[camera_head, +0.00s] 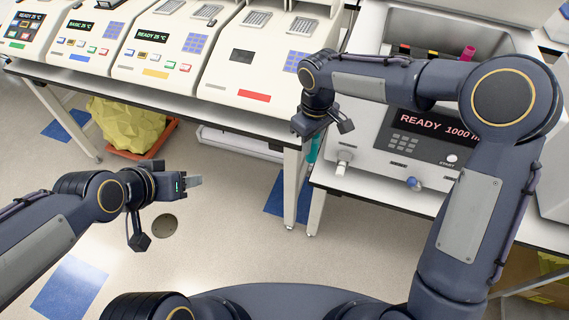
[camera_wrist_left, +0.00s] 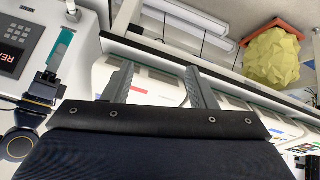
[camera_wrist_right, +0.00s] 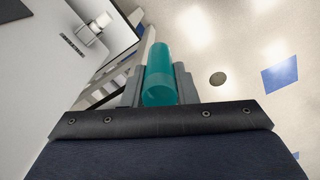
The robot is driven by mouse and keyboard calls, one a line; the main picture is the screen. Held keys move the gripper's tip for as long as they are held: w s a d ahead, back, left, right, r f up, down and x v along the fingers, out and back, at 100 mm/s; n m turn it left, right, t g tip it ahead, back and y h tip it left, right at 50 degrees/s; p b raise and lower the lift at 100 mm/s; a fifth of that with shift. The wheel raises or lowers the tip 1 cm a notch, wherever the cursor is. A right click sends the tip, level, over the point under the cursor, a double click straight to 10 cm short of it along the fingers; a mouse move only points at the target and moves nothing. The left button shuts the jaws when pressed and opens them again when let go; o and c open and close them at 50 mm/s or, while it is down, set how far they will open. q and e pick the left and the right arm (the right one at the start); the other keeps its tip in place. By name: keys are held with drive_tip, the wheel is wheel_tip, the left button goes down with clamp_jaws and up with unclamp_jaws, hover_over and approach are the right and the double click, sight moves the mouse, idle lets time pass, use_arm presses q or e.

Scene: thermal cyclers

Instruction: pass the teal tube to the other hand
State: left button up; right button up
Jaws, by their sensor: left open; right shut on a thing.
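The teal tube (camera_head: 315,150) hangs below my right gripper (camera_head: 311,135), in front of the gap between the two benches in the head view. In the right wrist view the teal tube (camera_wrist_right: 159,75) sits between both fingers of my right gripper (camera_wrist_right: 158,88), which are shut on it. The left wrist view also shows the tube (camera_wrist_left: 61,48) in the right gripper, off at the left. My left gripper (camera_head: 194,181) is open and empty over the floor, left of the tube and apart from it. Its spread fingers show in the left wrist view (camera_wrist_left: 158,88).
A bench with several thermal cyclers (camera_head: 155,50) stands at the back left. A machine reading READY (camera_head: 425,140) stands at the right, with a pink tube (camera_head: 467,53) in its basin. A yellow bag (camera_head: 128,122) lies in an orange tray below the bench. The space between my grippers is clear.

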use_arm(q)
drive_tip(key=w+d+f+m+t, duration=0.1)
drive_tip(key=w+d+f+m, duration=0.1)
drive_tip(key=w, duration=0.4)
drive_tip(key=m+t+h, duration=0.3)
drive_tip(key=m+h, duration=0.5)
drive_tip(key=h, duration=0.3)
approach(317, 144)
drive_tip(key=x, duration=0.3)
drive_tip(key=f+x, duration=0.1)
drive_tip(key=x, duration=0.7)
drive_tip(key=shift+w+a+f, duration=0.25)
drive_tip(key=shift+w+f, duration=0.05)
